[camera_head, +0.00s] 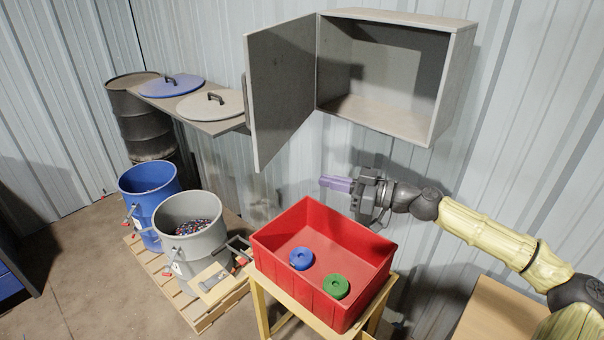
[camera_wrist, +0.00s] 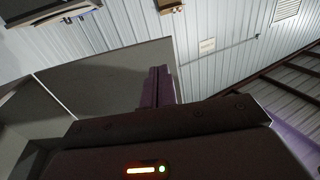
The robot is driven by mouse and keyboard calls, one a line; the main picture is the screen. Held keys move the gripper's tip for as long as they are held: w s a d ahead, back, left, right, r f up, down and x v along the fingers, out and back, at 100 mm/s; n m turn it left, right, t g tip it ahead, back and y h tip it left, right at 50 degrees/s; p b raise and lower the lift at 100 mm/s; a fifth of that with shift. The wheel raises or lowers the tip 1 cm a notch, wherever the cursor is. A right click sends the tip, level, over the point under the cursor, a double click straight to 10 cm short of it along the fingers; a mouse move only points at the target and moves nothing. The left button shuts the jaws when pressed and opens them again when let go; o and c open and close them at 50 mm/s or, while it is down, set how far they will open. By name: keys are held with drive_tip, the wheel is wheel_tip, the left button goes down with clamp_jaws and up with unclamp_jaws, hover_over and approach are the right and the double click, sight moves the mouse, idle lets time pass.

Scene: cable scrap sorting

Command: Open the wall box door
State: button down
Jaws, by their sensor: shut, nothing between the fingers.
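The grey wall box (camera_head: 392,75) hangs on the corrugated wall, and its inside looks empty. Its door (camera_head: 280,90) is hinged on the left side and stands wide open, swung out from the box. My gripper (camera_head: 322,182) is shut and empty, with its purple fingers pointing left, below the box and to the right of the door's lower edge. It appears apart from the door. In the wrist view my fingers (camera_wrist: 160,85) stand in front of a flat grey panel (camera_wrist: 105,75), which looks like part of the door or box.
A red bin (camera_head: 285,268) with a blue ring (camera_head: 301,259) and a green ring (camera_head: 336,287) stands below my gripper. A blue drum (camera_head: 150,212) and a grey drum (camera_head: 188,244) stand on a pallet. A shelf (camera_head: 215,126) with two lids is left of the door.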

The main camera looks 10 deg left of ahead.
drive_tip(key=p, duration=0.7)
approach(265, 166)
drive_tip(key=a, duration=0.3)
drive_tip(key=w+a, duration=0.1)
drive_tip(key=a, duration=0.1)
drive_tip(key=shift+a, duration=0.1)
drive_tip(key=shift+w+a+f, duration=0.15)
drive_tip(key=shift+a+f, duration=0.1)
drive_tip(key=shift+a, duration=0.5)
